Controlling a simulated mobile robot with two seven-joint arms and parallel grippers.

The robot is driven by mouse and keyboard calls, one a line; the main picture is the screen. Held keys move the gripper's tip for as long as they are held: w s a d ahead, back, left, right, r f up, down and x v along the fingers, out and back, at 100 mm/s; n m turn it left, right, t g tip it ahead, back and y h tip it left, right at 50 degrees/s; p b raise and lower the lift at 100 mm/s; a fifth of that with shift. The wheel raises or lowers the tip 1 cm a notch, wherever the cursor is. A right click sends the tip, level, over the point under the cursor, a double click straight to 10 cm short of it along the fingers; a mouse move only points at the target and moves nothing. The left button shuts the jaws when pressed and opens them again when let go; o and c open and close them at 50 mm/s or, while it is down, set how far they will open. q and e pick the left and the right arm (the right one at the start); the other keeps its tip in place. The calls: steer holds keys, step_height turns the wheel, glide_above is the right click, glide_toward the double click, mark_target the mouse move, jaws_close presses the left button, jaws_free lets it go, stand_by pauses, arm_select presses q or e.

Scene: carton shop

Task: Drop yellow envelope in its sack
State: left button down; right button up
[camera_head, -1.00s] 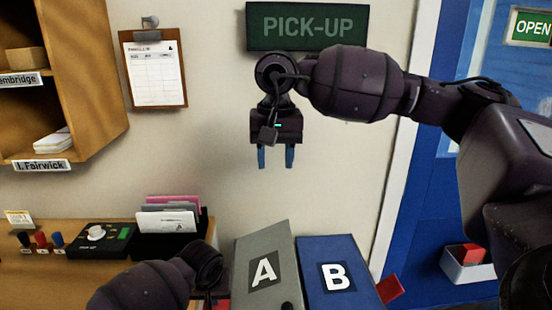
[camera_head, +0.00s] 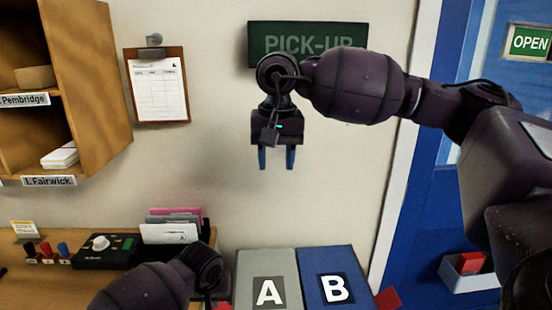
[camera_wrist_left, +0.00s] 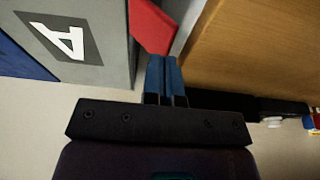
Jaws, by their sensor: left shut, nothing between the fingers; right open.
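No yellow envelope shows in any view. A grey upright container marked A (camera_head: 253,265) and a blue one marked B (camera_head: 315,262) stand side by side at the bottom of the head view; I cannot tell whether either is the sack. The grey one also shows in the left wrist view (camera_wrist_left: 110,65). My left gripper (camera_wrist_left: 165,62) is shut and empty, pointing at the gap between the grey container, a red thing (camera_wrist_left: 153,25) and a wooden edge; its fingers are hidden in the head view. My right gripper (camera_head: 276,158) is open and empty before the wall.
A wooden desk (camera_head: 40,285) at left holds a dark control box (camera_head: 105,252) and a card holder (camera_head: 172,232). Shelves (camera_head: 105,80) stand upper left, with a clipboard (camera_head: 157,85) beside them. A white bin (camera_head: 456,274) hangs on the blue door.

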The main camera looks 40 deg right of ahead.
arm_select(q)
steer(key=shift+w+p+v, duration=0.15)
steer(key=shift+p+v, duration=0.55)
steer(key=shift+v, duration=0.05)
steer(key=shift+w+p+v, duration=0.15)
steer(key=shift+p+v, duration=0.5)
steer(key=shift+v, duration=0.1)
steer(key=shift+d+r, duration=0.1)
steer(key=shift+d, duration=0.15)
steer(key=v, duration=1)
steer(key=shift+r+b, duration=0.4)
steer(key=shift+b, duration=0.05)
steer(key=shift+s+a, duration=0.1)
steer(key=shift+s, duration=0.05)
